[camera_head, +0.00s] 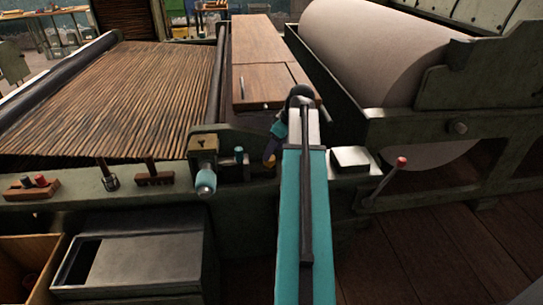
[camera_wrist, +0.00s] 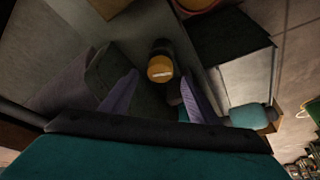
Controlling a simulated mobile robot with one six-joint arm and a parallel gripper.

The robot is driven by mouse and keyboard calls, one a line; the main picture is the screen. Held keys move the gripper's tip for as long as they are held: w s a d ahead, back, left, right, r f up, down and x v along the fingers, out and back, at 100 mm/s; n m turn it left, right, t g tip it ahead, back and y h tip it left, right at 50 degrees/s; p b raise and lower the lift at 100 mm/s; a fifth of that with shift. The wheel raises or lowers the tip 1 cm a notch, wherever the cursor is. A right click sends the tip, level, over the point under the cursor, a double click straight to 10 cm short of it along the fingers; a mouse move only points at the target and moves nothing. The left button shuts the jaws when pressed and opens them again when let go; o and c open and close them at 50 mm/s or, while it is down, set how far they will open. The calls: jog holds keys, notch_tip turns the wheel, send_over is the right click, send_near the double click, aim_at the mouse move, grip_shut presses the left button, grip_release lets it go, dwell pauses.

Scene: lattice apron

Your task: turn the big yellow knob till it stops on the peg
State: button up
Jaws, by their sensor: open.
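The yellow knob (camera_wrist: 160,67) shows in the wrist view as a round yellow-orange cap on a dark stem, with a pale mark across its face. My gripper (camera_wrist: 160,79) is open, with one purple finger on each side of the knob in that view. I cannot tell whether either finger touches it. In the head view my gripper (camera_head: 272,146) is over the machine's front rail, and a small orange-yellow part of the knob (camera_head: 269,161) shows just below it. My arm hides much of that spot. I cannot make out the peg.
A teal-ended shaft (camera_head: 206,181) in a bracket and a small teal knob (camera_head: 239,154) stand left of my gripper. A red-tipped lever (camera_head: 396,168) and a pale block (camera_head: 350,158) are to the right. A large roll (camera_head: 383,50) fills the back right.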

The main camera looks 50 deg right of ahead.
jog(key=shift+x, duration=1.8)
jog(key=shift+c, duration=0.5)
jog(key=c, duration=0.9)
jog(key=shift+c, duration=0.2)
